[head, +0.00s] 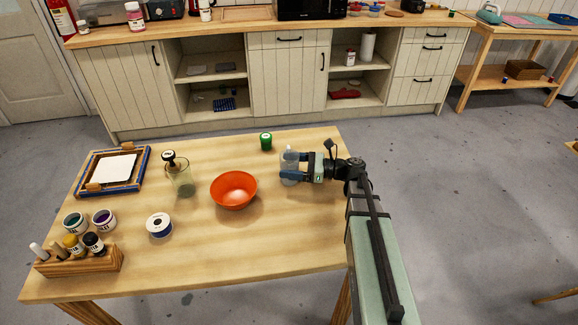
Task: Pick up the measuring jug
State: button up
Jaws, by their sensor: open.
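My gripper (290,168) is at the right part of the table, pointing left. Its jaws are open, with a clear, pale vessel (290,156) at the fingers that looks like the measuring jug. It stands upright. The fingers partly hide it, and I cannot tell whether they touch it. A second clear vessel (184,180), slightly greenish, stands left of the orange bowl. A black-topped tool (169,158) shows at its upper left.
The orange bowl (234,190) is left of my gripper, and a green-lidded jar (266,141) is behind it. The table's front right is clear.

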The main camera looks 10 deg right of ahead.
aim_at(285, 158)
jog(key=shift+x, duration=0.95)
jog(key=shift+c, duration=0.2)
jog(key=c, duration=0.8)
jog(key=shift+r, duration=0.15)
jog(key=shift+r, duration=1.25)
jog(key=shift+r+v, duration=0.2)
jog(key=shift+v, duration=4.3)
jog(key=shift+r+v, duration=0.2)
jog(key=shift+v, duration=4.3)
